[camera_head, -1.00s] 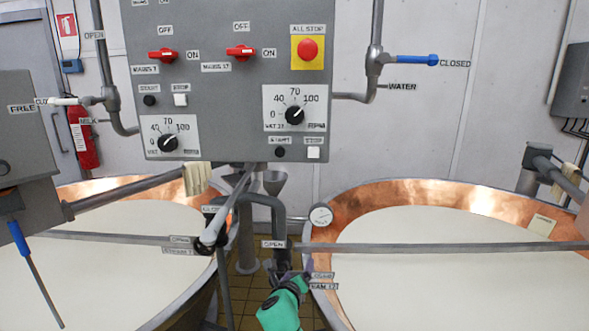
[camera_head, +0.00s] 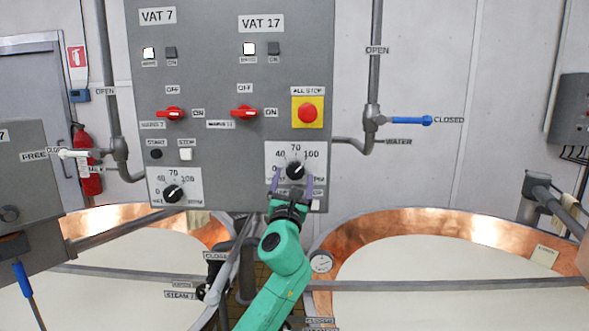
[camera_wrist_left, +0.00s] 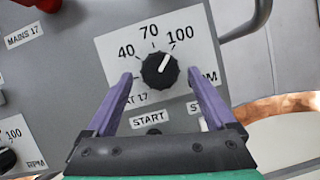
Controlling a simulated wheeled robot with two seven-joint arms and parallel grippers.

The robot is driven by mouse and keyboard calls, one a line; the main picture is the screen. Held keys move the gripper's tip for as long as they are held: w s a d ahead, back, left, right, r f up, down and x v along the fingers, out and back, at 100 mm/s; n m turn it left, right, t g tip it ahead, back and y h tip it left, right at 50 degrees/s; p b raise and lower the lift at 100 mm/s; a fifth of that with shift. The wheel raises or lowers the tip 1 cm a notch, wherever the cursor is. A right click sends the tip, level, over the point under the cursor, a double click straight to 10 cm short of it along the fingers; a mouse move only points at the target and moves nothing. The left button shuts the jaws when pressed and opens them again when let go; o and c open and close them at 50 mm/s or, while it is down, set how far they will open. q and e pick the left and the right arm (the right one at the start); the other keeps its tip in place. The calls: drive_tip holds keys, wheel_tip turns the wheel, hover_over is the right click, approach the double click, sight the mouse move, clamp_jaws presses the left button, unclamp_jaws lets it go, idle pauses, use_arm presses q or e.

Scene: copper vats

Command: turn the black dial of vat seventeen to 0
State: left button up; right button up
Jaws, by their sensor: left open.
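The black dial of vat 17 (camera_head: 295,170) sits on a white scale plate at the lower right of the grey control panel. It also shows in the left wrist view (camera_wrist_left: 160,70), where its white mark points up and slightly right, between 70 and 100. My left gripper (camera_head: 292,178) is open, its two purple fingers on either side of the dial. In the left wrist view the gripper (camera_wrist_left: 159,76) shows a gap between each finger and the dial. My right gripper is not in view.
The red all-stop button (camera_head: 310,112) is just above the dial plate. The red mains 17 switch (camera_head: 244,113) is up left, and the vat 7 dial (camera_head: 173,193) is further left. The START 17 button (camera_wrist_left: 153,132) lies between the fingers, below the dial. A water pipe (camera_head: 352,143) runs right.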

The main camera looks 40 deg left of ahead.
use_arm(q)
drive_tip(key=shift+w+a+r, duration=0.25)
drive_tip(key=shift+w, duration=0.2)
drive_tip(key=c, duration=1.4)
